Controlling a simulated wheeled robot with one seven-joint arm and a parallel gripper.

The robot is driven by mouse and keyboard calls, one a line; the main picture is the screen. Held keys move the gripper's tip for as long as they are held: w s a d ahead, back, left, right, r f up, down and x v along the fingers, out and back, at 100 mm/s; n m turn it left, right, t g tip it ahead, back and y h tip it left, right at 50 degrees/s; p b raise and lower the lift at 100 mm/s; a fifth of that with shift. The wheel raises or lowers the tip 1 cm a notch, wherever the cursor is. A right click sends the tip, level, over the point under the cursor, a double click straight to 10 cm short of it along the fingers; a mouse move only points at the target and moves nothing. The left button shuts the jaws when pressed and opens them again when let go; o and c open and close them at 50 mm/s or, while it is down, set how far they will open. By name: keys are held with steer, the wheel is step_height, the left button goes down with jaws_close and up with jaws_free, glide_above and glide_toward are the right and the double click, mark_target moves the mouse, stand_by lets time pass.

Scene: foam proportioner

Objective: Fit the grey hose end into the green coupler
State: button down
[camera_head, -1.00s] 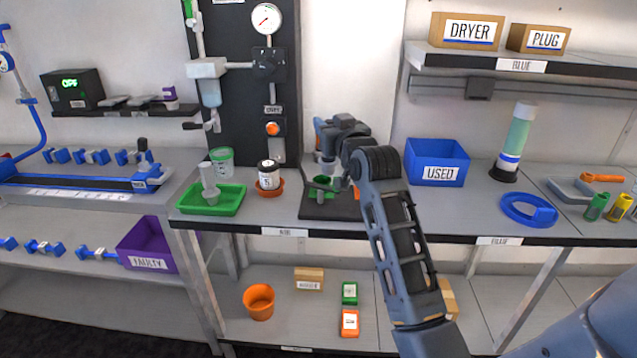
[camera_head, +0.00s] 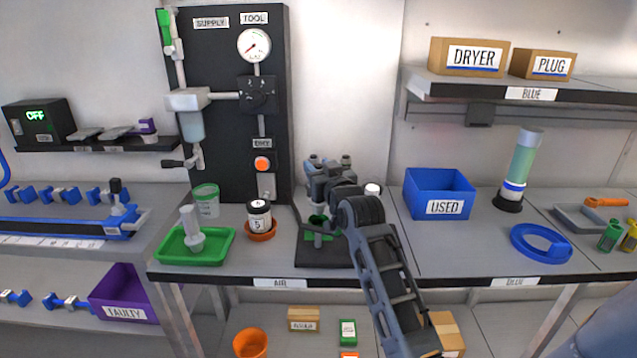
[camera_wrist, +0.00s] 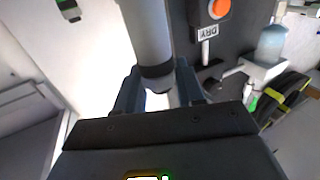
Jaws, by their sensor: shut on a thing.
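My gripper (camera_wrist: 158,84) has its two blue-grey fingers around a grey cylindrical piece with a dark band (camera_wrist: 149,28), which looks like the hose end. In the head view my gripper (camera_head: 324,180) is above the dark stand on the middle bench, and the held piece is mostly hidden by my arm. The green coupler (camera_head: 318,222) is on that dark stand (camera_head: 319,257), below my gripper. The coupler does not show in the wrist view. I cannot tell whether the grey piece touches it.
A green tray (camera_head: 224,248) with a pale fitting and an orange dish (camera_head: 261,237) holding a labelled jar stand left of the stand. A black gauge panel (camera_head: 225,60) rises behind. A blue USED bin (camera_head: 423,188) and blue ring (camera_head: 515,240) are to the right.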

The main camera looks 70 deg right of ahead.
steer(key=shift+f, duration=1.65)
steer(key=c, duration=0.7)
jaws_free()
steer(key=shift+a, duration=0.1)
steer(key=b+v, duration=0.1)
steer(key=v, duration=1.1)
steer(key=shift+b, duration=0.3)
